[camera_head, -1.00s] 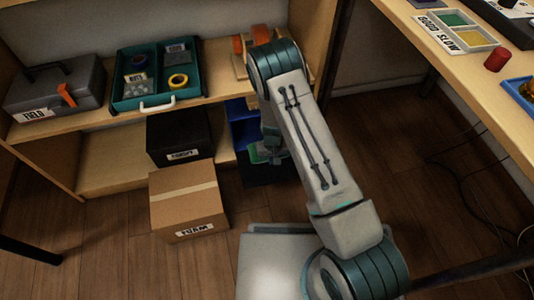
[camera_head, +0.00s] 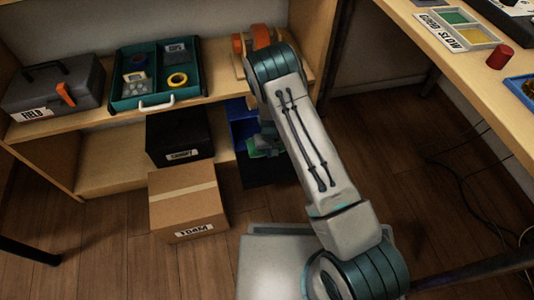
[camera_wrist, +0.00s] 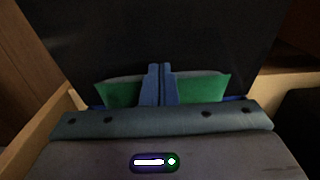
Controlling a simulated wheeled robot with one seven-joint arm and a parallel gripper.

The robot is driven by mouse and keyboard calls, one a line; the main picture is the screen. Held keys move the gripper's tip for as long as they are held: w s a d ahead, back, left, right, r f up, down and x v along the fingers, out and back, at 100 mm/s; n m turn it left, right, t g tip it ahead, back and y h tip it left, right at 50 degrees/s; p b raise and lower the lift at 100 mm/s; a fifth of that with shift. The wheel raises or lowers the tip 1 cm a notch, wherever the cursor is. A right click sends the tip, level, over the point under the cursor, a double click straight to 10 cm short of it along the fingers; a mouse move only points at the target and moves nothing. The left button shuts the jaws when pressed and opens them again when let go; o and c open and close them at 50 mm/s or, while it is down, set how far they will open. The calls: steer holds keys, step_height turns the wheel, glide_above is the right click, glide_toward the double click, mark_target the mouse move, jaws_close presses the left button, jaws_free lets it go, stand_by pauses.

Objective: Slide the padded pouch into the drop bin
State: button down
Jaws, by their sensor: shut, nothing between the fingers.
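The green padded pouch (camera_wrist: 120,93) shows on both sides of my gripper (camera_wrist: 161,70) in the wrist view, with a grey upper edge. My gripper's blue-grey fingers are shut together and overlap the middle of the pouch, with nothing between them. Whether they touch it I cannot tell. The dark inside of the drop bin (camera_wrist: 170,30) fills the view beyond. In the head view the bin (camera_head: 262,174) is dark blue and stands at the lower shelf's right end. A green patch of the pouch (camera_head: 259,153) shows at its opening, partly hidden by my arm.
A black box (camera_head: 180,137) and a cardboard box (camera_head: 185,203) stand left of the bin. A teal tray (camera_head: 125,99) and a grey toolbox (camera_head: 55,88) sit on the shelf above. Wooden shelf edges flank the bin in the wrist view. Floor lies open at right.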

steer(key=shift+w+a, duration=0.25)
steer(key=shift+w, duration=0.6)
steer(key=shift+w+a, duration=0.2)
steer(key=shift+w, duration=0.6)
steer(key=shift+w, duration=0.15)
